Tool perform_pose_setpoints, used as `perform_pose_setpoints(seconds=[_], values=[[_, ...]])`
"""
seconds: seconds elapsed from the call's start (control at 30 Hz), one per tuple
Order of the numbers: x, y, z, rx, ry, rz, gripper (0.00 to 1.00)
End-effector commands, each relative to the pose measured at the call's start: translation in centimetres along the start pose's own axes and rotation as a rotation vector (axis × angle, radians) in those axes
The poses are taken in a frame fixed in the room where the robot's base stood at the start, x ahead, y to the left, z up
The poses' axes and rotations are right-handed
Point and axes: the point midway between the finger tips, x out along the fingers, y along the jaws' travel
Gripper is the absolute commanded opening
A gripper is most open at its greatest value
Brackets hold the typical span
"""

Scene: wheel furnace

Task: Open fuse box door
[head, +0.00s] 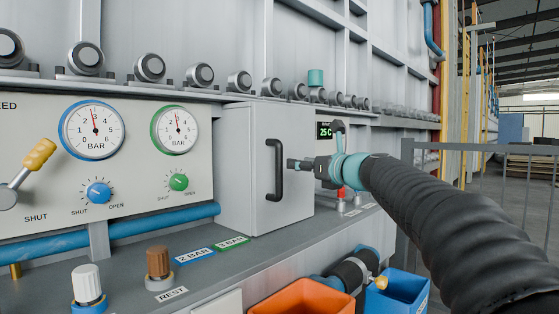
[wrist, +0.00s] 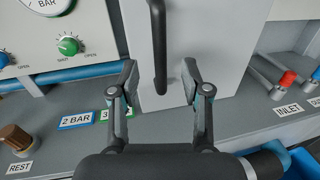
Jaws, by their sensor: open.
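The fuse box (head: 238,160) is a grey box standing on the ledge beside the gauge panel. Its door (head: 297,150) looks shut and carries a black vertical bar handle (head: 276,170). My gripper (head: 292,164) is at the door's front, close to the handle. In the wrist view my gripper (wrist: 160,82) is open, with one finger on each side of the handle's lower part (wrist: 159,50). I cannot tell whether either finger touches the handle. Nothing is held.
Left of the box is a panel with a blue-rimmed gauge (head: 92,130), a green-rimmed gauge (head: 174,130) and knobs. A blue pipe (head: 130,228) runs below. Valves with red caps (wrist: 288,79) stand right of the box. An orange bin (head: 305,297) and blue bin (head: 400,292) are in front.

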Motion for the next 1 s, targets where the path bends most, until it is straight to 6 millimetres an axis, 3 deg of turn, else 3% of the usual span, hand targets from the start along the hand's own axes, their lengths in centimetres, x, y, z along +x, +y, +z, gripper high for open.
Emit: perform_pose_setpoints(seconds=[0.3, 0.5, 0.7, 1.0], values=[[6.1, 0.1, 0.1, -0.001, 0.002, 0.003, 0.47], [8.7, 0.1, 0.1, -0.003, 0.002, 0.001, 0.47], [9.9, 0.1, 0.0, -0.002, 0.001, 0.001, 0.47], [10.0, 0.1, 0.0, -0.003, 0.001, 0.0, 0.47]])
